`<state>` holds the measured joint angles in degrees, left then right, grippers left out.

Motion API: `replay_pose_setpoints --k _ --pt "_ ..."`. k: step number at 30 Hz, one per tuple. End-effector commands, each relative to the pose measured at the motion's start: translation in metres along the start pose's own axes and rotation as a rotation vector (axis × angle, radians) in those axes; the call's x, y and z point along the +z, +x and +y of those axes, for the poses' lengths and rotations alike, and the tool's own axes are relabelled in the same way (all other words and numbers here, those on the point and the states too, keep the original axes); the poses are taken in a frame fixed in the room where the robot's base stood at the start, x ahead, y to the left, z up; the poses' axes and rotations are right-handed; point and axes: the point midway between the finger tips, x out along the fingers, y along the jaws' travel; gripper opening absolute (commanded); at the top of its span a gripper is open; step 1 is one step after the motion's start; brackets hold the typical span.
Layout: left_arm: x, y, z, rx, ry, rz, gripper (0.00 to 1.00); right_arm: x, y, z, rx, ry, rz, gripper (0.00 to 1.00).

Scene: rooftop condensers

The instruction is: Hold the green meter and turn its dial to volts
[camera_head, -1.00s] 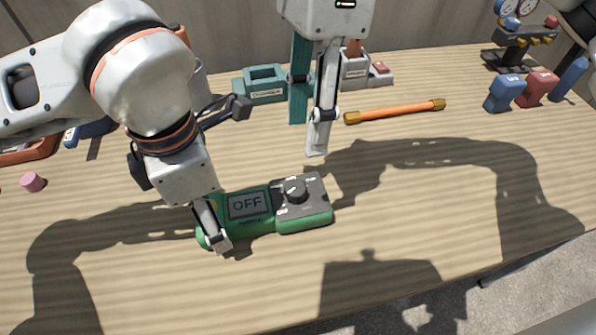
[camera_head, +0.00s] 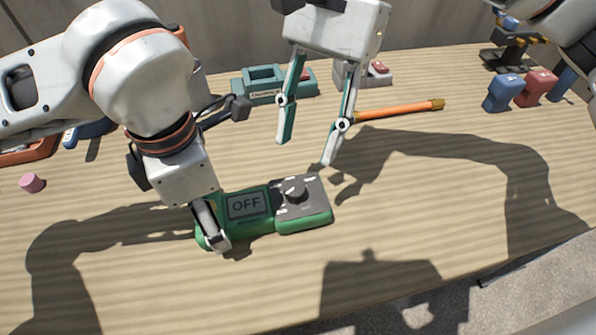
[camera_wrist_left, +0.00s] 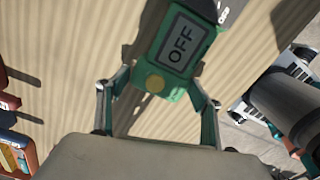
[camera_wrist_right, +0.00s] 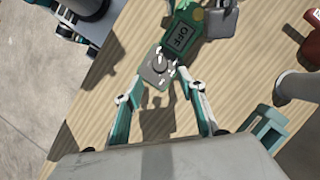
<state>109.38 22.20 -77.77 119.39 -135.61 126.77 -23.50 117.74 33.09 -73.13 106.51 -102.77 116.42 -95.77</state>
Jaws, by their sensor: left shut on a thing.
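The green meter (camera_head: 262,212) lies flat on the table, its screen reading OFF. It also shows in the left wrist view (camera_wrist_left: 176,50) and the right wrist view (camera_wrist_right: 182,35). Its dark dial (camera_head: 295,190) sits on the grey panel at its right end; the dial also shows in the right wrist view (camera_wrist_right: 159,66). My left gripper (camera_head: 214,240) is shut on the meter's left end. My right gripper (camera_head: 306,152) is open and empty above the table, behind the dial and apart from it; its two fingers also show in the right wrist view (camera_wrist_right: 160,100).
A teal holder (camera_head: 262,88) and a grey holder (camera_head: 378,72) stand at the back. An orange rod (camera_head: 400,109) lies behind the meter. Blue (camera_head: 503,93) and red (camera_head: 538,88) blocks and a gauge set stand back right. A pink cylinder (camera_head: 32,183) lies left. The table's front is clear.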

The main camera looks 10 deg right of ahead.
Motion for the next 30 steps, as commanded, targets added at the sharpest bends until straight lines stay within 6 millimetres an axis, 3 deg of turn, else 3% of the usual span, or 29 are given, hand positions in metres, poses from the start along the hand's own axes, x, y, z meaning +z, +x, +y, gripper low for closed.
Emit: replay_pose_setpoints --k 3,10,15,24,25,29,30 --pt "0.000 0.001 0.000 -0.001 -0.001 0.001 0.30 0.000 0.025 0.001 0.003 -0.001 -0.003 0.40" --pt "0.000 0.001 0.000 -0.001 -0.001 0.001 0.30 0.000 0.059 0.001 0.003 0.001 -0.002 0.40" --pt "0.000 0.001 0.000 -0.001 -0.001 0.001 0.30 0.000 0.071 0.000 0.000 0.002 -0.001 0.40" --pt "0.000 0.001 0.000 -0.001 -0.001 0.001 0.30 0.000 0.073 0.000 0.000 0.002 -0.001 0.40" --pt "0.000 0.001 0.000 -0.001 -0.001 0.001 0.30 0.000 0.073 0.000 0.000 0.002 -0.001 0.37" --pt "0.000 0.001 0.000 -0.001 -0.002 0.001 0.30 0.000 0.073 0.000 0.000 0.002 -0.001 0.04" --pt "0.000 0.001 0.000 -0.001 -0.001 0.001 0.30 0.000 0.073 0.000 0.000 0.002 -0.001 0.01"
